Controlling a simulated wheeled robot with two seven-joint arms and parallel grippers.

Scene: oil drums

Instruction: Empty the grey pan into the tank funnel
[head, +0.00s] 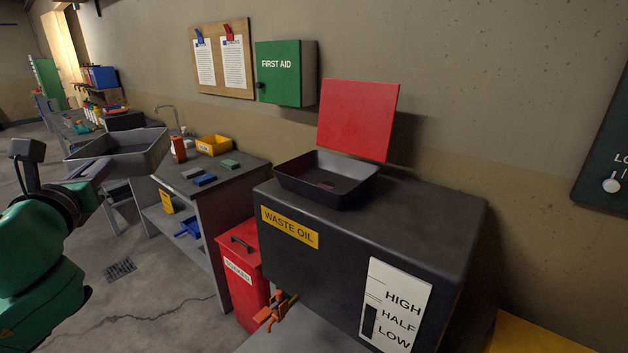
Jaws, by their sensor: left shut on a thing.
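The grey pan (143,150) is at the left in the head view, held up in the air in front of the workbench. My left gripper (92,170) is shut on its near left side. The pan looks roughly level, and what it holds is hard to make out. The tank funnel (328,187) is a wide black basin on top of the dark waste oil tank (420,225). Its red lid (357,118) stands open behind it. The pan is well to the left of the funnel, apart from it. My right gripper is out of view.
A workbench (235,180) left of the tank carries a yellow bin (213,145) and small blocks. A red can (243,275) stands between bench and tank. An orange tap (275,310) sticks out at the tank's front. A green first aid box (285,73) hangs on the wall.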

